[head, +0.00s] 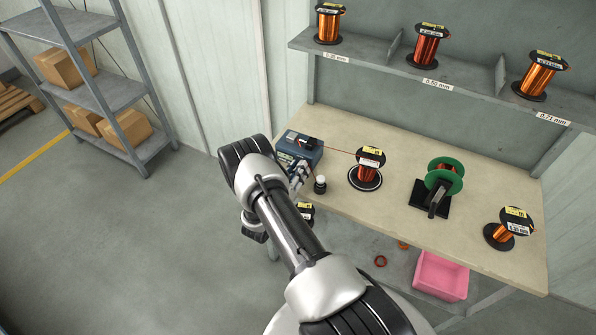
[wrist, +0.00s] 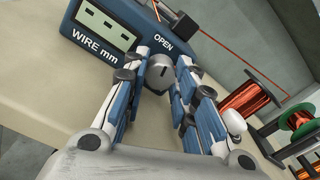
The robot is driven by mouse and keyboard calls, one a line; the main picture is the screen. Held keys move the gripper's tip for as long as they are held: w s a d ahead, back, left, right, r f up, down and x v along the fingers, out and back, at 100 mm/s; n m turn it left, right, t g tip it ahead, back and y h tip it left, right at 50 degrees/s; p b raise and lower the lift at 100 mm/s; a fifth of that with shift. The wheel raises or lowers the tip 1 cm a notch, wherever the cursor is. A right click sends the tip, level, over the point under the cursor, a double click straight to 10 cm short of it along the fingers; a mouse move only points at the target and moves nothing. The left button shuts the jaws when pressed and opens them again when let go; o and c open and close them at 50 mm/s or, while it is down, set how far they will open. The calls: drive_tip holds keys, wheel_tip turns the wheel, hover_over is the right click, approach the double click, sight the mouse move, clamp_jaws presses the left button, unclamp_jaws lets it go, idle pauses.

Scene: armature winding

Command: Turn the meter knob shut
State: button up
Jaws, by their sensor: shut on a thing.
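The blue meter (head: 307,149) stands at the left end of the workbench. In the wrist view the meter (wrist: 85,38) shows a display with dashes, the words "WIRE mm", and "OPEN" near the knob. The grey round meter knob (wrist: 158,72) is on its front face, with a dark mark on it. My gripper (wrist: 166,66) has a finger on each side of the knob and is shut on it. In the head view my gripper (head: 297,174) is at the meter's front, and the knob is hidden there. A thin copper wire runs from the meter's top to a spool (head: 370,168).
A small black bottle-like item with a white top (head: 320,184) stands close beside my gripper. A green-flanged winder (head: 444,178) and another copper spool (head: 508,229) are further right on the bench (head: 400,145). A pink bin (head: 440,277) is below. Spools line the shelf above.

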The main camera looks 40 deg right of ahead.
drive_tip(key=c, duration=0.3)
drive_tip(key=shift+m, duration=0.3)
drive_tip(key=m+b, duration=0.2)
drive_tip(key=m, duration=0.2)
drive_tip(key=shift+f, duration=0.1)
drive_tip(key=m+b, duration=0.1)
drive_tip(key=m, duration=0.5)
drive_tip(key=shift+b, duration=0.3)
idle(0.3)
drive_tip(key=o, duration=0.8)
